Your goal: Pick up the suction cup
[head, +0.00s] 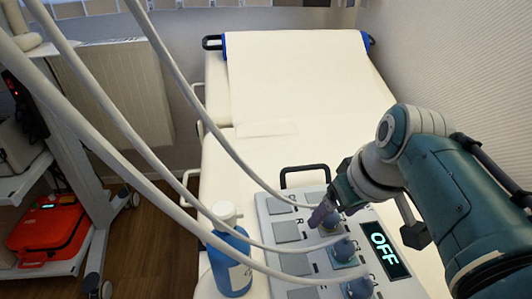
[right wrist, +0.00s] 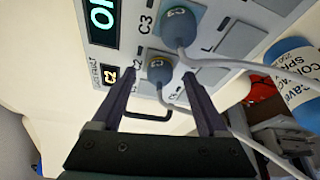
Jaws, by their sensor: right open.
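Several blue-grey suction cups stand on a white panel, each with a grey cable. In the head view one cup (head: 343,250) sits mid-panel, another (head: 357,288) nearer the front, and the far cup (head: 331,222) is partly covered by my right gripper (head: 322,213). In the right wrist view the open gripper (right wrist: 160,76) has its fingers on either side of a cup (right wrist: 160,70), by the C2 label. A gap shows on both sides of this cup. A second cup (right wrist: 180,25) stands by C3. My left gripper is not in view.
Cables cross the left side. A paper-covered bed (head: 298,80) lies behind, with a wall at right.

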